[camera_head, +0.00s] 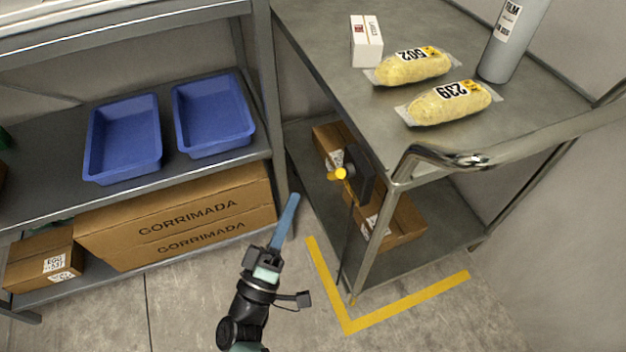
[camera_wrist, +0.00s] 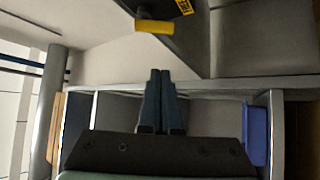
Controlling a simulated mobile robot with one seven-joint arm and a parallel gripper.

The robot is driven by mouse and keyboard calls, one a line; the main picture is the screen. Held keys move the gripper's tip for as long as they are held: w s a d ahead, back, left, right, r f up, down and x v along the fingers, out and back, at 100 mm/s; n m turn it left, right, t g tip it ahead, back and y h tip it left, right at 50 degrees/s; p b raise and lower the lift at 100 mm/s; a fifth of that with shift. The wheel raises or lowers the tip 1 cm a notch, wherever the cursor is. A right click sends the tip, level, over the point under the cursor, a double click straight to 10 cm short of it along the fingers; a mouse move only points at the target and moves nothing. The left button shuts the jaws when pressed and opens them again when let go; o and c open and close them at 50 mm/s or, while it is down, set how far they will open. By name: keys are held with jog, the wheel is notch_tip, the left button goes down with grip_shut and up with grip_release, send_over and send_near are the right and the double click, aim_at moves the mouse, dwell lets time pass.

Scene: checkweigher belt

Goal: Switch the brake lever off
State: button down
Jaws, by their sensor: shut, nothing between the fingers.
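The brake lever (camera_head: 341,173) is a small yellow handle on a dark box (camera_head: 359,174) at the near left corner post of the metal cart. In the wrist view the yellow lever (camera_wrist: 154,26) lies sideways near the top, on a dark housing. My gripper (camera_head: 294,197) has blue fingers, pressed together and empty. It is left of the lever in the head view, apart from it. In the wrist view my gripper (camera_wrist: 160,73) is below the lever, with a gap between. The lever's mount is partly hidden.
The cart top (camera_head: 470,140) holds two yellow bags (camera_head: 447,103), a white box (camera_head: 366,41) and a grey cylinder (camera_head: 513,40). A rail (camera_head: 520,145) crosses its near side. A shelf with blue trays (camera_head: 213,114) and cartons (camera_head: 180,215) stands left. Yellow tape (camera_head: 410,300) marks the floor.

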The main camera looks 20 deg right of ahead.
aim_at(340, 173)
jog(key=w+d+r+b, duration=0.2)
jog(key=w+d, duration=0.1)
jog(key=d, duration=0.4)
jog(key=shift+d+r+y+p, duration=0.1)
jog(key=shift+r+y+p, duration=0.15)
jog(key=shift+p, duration=0.25)
jog(key=shift+f+n, duration=0.15)
jog(key=shift+n, duration=0.25)
